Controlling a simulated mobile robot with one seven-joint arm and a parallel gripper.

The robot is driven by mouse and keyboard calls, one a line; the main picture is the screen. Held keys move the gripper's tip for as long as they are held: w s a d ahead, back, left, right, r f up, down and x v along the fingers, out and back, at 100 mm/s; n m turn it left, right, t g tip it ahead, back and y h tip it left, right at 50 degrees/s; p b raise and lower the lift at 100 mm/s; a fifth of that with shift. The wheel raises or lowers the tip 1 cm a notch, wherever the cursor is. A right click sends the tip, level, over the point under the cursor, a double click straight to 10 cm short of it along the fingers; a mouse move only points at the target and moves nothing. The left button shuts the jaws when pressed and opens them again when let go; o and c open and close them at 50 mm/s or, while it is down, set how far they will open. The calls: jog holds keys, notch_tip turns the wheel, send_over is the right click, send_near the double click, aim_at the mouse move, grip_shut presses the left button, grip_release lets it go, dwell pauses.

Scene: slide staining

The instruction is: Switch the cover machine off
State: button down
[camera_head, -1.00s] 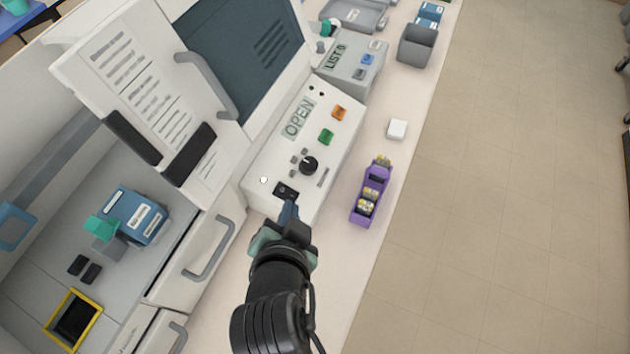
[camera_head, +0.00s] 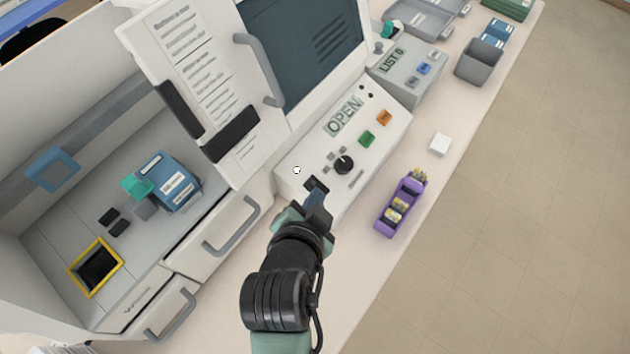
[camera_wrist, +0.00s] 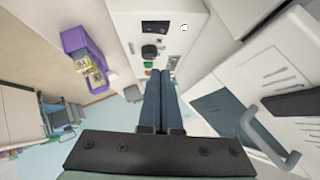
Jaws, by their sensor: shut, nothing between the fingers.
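The cover machine's sloped white panel (camera_head: 303,153) shows a display (camera_head: 344,117) reading OPEN. A black rocker switch (camera_head: 314,185) sits at its near end, with a pale round lamp (camera_head: 297,170) beside it. The wrist view also shows the switch (camera_wrist: 155,27) and the lamp (camera_wrist: 184,27). My gripper (camera_head: 318,198) is shut and empty, its dark blue fingers at the near end of the panel, partly covering the switch in the head view. In the wrist view the fingertips (camera_wrist: 160,73) appear below the switch and knob. I cannot tell whether they touch anything.
The panel also has a black knob (camera_head: 344,164), a green button (camera_head: 367,139) and an orange button (camera_head: 384,117). A purple rack (camera_head: 385,218) with vials and a white block (camera_head: 439,144) stand to the right. An open white door (camera_head: 195,60) is at left.

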aim_at(317, 181)
jog(key=p+x, duration=0.1)
jog(key=x, duration=0.6)
jog(key=shift+p, duration=0.3)
jog(key=shift+w+a+f+p, duration=0.15)
jog(key=shift+w+f, duration=0.05)
jog(key=shift+f, duration=0.3)
jog(key=shift+w+a+f+p, duration=0.15)
jog(key=shift+w+a+f, duration=0.1)
jog(key=shift+f, duration=0.25)
jog(key=shift+w+a+f, duration=0.1)
jog(key=shift+a+f, duration=0.05)
jog(key=shift+f, duration=0.3)
jog(key=shift+w+a+f, duration=0.15)
jog(key=shift+a+f, duration=0.05)
jog(key=shift+f, duration=0.25)
jog(key=shift+a+f, duration=0.1)
jog(key=shift+f, duration=0.2)
